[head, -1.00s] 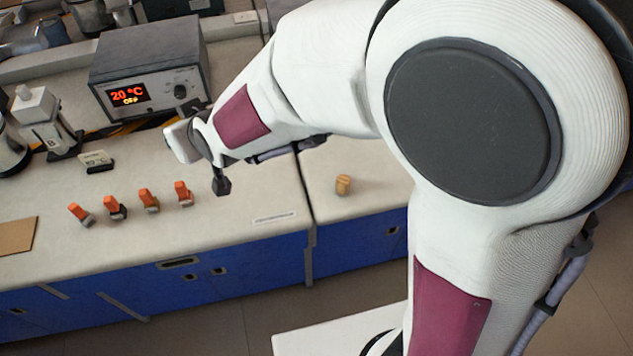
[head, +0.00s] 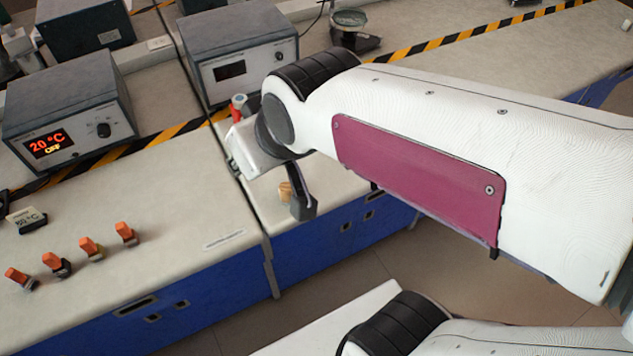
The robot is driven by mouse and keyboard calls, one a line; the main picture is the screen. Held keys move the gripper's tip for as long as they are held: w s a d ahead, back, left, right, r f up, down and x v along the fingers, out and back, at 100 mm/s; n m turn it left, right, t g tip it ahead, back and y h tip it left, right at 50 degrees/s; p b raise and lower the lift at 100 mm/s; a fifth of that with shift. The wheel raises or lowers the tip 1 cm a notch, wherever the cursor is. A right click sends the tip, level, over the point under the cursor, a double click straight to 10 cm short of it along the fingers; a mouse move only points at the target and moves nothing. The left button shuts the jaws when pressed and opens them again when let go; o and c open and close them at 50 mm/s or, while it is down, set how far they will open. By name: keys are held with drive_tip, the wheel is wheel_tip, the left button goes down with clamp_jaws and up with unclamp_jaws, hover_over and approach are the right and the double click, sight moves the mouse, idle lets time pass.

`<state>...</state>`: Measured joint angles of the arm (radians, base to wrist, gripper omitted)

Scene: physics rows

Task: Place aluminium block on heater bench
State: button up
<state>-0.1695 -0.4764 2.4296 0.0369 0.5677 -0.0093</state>
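Several small blocks with orange tops stand in a row on the left bench (head: 190,205) in the head view. My gripper (head: 302,205) is over the right-hand bench, pointing down, well to the right of the row. Only a dark finger shows clearly, so its opening and grip cannot be judged. A tan cylinder (head: 285,190) is partly hidden behind it.
A second grey unit (head: 240,60) with a dark display stands behind my gripper, near a red-and-blue item (head: 240,105). Yellow-black tape (head: 175,135) runs along the benches. A narrow gap separates the benches.

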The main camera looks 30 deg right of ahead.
drive_tip(key=s+d+m, duration=0.1)
drive_tip(key=s+d, duration=0.2)
drive_tip(key=s, duration=0.2)
drive_tip(key=s+d+g+h, duration=0.1)
drive_tip(key=s+d, duration=0.2)
drive_tip(key=s, duration=0.2)
drive_tip(key=shift+s+f+m, duration=0.2)
drive_tip(key=shift+s+m, duration=0.1)
drive_tip(key=shift+m, duration=0.1)
